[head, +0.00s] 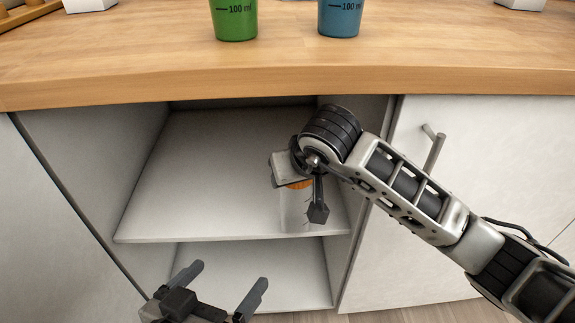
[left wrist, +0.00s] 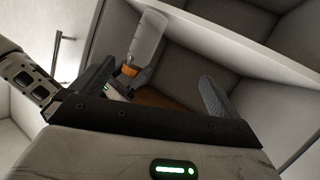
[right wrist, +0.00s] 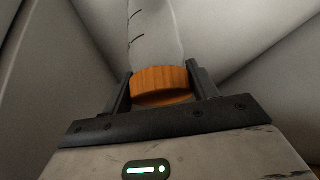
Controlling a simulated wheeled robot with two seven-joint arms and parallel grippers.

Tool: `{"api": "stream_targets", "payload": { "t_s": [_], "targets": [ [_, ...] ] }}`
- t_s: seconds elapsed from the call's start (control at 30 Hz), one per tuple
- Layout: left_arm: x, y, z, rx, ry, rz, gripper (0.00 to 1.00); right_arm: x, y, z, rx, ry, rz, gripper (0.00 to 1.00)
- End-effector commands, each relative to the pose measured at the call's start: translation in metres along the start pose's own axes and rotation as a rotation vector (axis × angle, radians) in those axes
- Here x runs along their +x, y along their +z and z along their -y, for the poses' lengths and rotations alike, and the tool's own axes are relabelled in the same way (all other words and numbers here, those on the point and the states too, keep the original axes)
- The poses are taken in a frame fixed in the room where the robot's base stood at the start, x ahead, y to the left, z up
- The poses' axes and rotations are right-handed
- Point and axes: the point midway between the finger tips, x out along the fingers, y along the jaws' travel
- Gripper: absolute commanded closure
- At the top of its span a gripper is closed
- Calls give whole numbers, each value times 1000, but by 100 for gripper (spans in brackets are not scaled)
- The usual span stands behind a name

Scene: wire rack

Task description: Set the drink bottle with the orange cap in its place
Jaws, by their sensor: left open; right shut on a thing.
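The drink bottle with the orange cap (head: 296,212) is translucent and upright at the front right of the upper shelf (head: 190,190). I cannot tell whether its base touches the shelf. My right gripper (head: 303,190) is shut on it from above, at the orange cap. In the right wrist view the cap (right wrist: 161,84) sits between the two fingers, with the clear body (right wrist: 155,35) beyond it. The left wrist view also shows the bottle (left wrist: 147,42). My left gripper (head: 222,290) is open and empty, low in front of the cabinet.
A wooden countertop (head: 300,70) overhangs the open cabinet. A green cup (head: 235,20) and a blue cup (head: 339,18) stand on it. A lower shelf (head: 270,275) lies below. A closed door with a handle (head: 433,148) is at the right. The upper shelf's left side is clear.

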Motion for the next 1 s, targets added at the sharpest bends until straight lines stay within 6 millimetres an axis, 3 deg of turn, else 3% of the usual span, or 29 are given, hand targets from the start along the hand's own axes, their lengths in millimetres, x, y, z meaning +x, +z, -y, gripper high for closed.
{"api": "stream_targets", "payload": {
  "t_s": [0.37,0.67,0.87,0.9,0.93,1.0],
  "targets": [
    [2,4,-1,-34,15,-10,0,26,-38,1,2,-2,2,76],
    [3,-10,-4,-48,30,-51,0,29,-34,0,-2,-1,1,76],
    [4,-7,-4,-56,33,-52,0,33,-31,0,-1,0,1,76],
    [4,-8,-4,-58,34,-53,0,32,-32,0,0,-1,1,30],
    [3,-8,-4,-58,33,-52,0,32,-32,0,0,-1,1,22],
    [4,-8,-4,-58,33,-52,0,32,-32,0,0,-1,1,19]
  ]
}}
